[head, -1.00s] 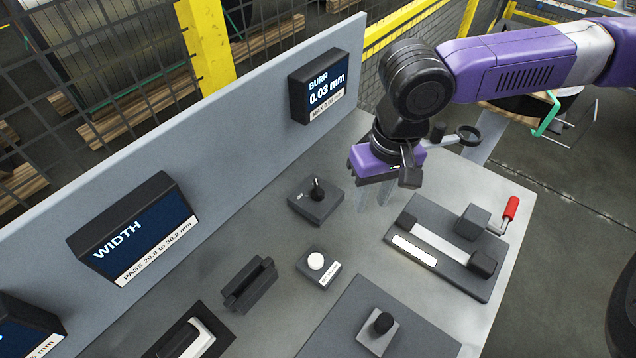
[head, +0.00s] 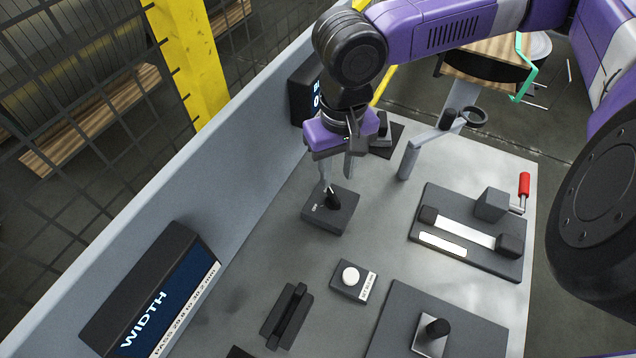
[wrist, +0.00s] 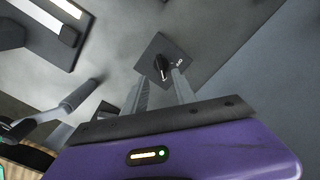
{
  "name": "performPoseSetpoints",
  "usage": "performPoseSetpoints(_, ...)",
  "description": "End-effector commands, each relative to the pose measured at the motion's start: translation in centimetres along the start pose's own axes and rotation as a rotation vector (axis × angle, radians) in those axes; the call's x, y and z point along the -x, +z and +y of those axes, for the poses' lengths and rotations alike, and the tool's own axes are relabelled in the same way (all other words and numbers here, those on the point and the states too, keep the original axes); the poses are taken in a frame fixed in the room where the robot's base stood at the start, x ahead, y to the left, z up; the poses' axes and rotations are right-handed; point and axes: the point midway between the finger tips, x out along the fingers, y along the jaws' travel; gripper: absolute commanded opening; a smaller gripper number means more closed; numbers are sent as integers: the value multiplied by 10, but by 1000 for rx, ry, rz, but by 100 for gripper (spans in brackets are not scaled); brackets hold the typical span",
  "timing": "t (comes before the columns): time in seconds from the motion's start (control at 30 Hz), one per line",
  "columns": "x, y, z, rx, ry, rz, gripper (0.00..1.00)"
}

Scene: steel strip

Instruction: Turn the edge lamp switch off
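The switch is a dark square box (head: 321,218) with a black lever knob (head: 333,199) and small white lettering too small to read for sure. It stands on the grey bench near the back panel. In the wrist view the switch box (wrist: 151,48) lies just past the fingertips, its knob (wrist: 161,66) roughly between them. My gripper (head: 337,180) is open and empty, pointing down over the switch. In the wrist view my gripper (wrist: 158,80) shows its two fingers spread apart. I cannot tell whether a finger touches the knob.
A post with a black ring (head: 472,116) stands right of my gripper. A clamp fixture with a red handle (head: 524,185) is farther right. A white button box (head: 350,276) and a dark slotted block (head: 287,316) stand nearer. The back panel (head: 240,180) is close at left.

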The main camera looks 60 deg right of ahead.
Motion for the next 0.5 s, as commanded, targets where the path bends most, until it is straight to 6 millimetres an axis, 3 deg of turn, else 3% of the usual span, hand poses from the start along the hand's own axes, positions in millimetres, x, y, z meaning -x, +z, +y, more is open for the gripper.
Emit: performPoseSetpoints(0.5,-66,0,0,0,0,-2,33)
